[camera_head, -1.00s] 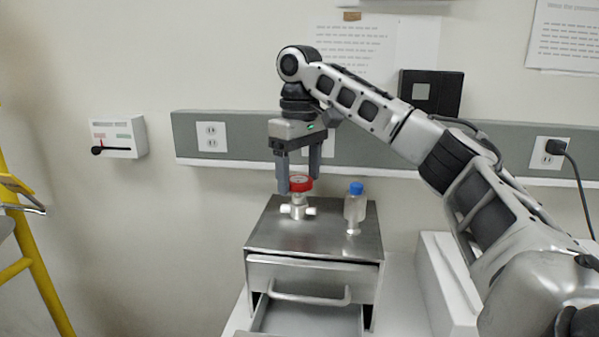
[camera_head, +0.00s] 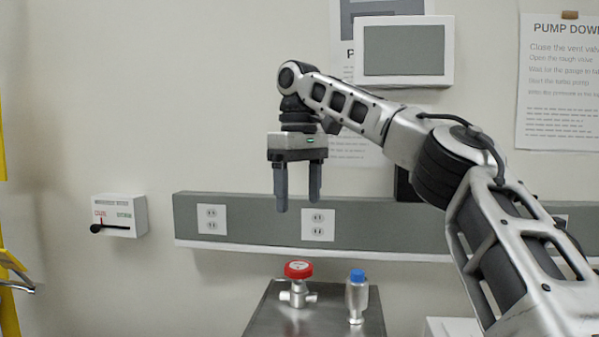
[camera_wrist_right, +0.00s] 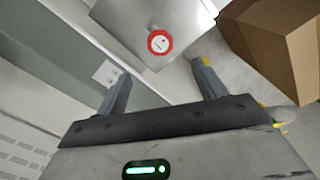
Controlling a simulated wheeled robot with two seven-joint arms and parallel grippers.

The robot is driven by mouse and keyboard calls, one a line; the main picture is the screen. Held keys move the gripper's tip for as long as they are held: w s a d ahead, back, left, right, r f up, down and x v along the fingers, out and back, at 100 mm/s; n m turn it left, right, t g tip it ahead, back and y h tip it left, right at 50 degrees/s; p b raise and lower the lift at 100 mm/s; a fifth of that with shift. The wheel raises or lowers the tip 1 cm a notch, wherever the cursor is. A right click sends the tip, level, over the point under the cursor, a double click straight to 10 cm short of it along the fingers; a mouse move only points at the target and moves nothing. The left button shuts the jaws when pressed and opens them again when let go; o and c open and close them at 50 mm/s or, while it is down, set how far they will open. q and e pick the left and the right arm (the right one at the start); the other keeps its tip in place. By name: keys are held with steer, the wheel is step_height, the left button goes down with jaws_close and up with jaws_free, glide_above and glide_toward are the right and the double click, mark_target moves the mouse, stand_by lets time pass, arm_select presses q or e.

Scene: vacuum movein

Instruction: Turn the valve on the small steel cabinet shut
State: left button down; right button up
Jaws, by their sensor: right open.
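The valve (camera_head: 298,284) has a red round handwheel on a metal body and stands upright on top of the small steel cabinet (camera_head: 275,322). My right gripper (camera_head: 298,202) is open and empty, pointing down, well above the valve and apart from it. In the right wrist view the red handwheel (camera_wrist_right: 159,42) shows beyond the open fingers (camera_wrist_right: 163,82), on the cabinet's bare metal top (camera_wrist_right: 125,15). The cabinet's front is below the edge of the head view. My left gripper is not in view.
A small bottle-like metal fitting with a blue cap (camera_head: 357,297) stands right of the valve on the cabinet. A grey outlet rail (camera_head: 270,219) runs along the wall behind. A cardboard box (camera_wrist_right: 275,45) shows in the right wrist view.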

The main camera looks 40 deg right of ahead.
step_height(320, 180, up, 4)
steer(key=shift+f, duration=0.2)
steer(key=shift+f, duration=0.1)
stand_by(0.6)
